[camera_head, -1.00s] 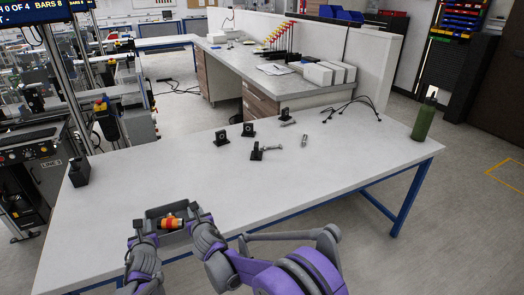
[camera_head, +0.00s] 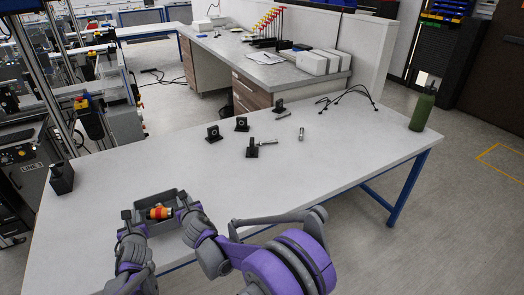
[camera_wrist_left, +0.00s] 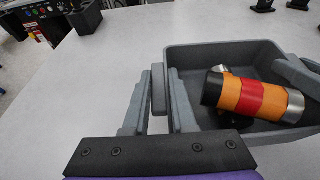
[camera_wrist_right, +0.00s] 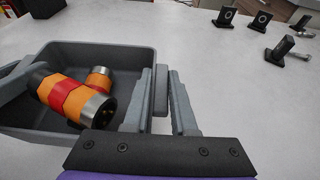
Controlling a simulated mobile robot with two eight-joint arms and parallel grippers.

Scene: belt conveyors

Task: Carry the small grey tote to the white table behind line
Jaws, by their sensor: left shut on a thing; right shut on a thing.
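The small grey tote (camera_head: 165,197) is at the near left part of the white table (camera_head: 330,165), over its top. I cannot tell whether its base touches the surface. An orange, red and black cylindrical part with metal ends (camera_wrist_left: 253,98) lies inside it, and a second similar part shows in the right wrist view (camera_wrist_right: 99,78). My left gripper (camera_head: 127,222) is shut on the tote's left side. My right gripper (camera_head: 190,209) is shut on its right side. Both wrist views show the fingers closed around a grip on the tote's end wall.
Several black brackets (camera_head: 213,133) stand mid-table beside a metal part (camera_head: 301,134). A black block (camera_head: 61,177) stands at the left edge. The table's middle and right front are clear.

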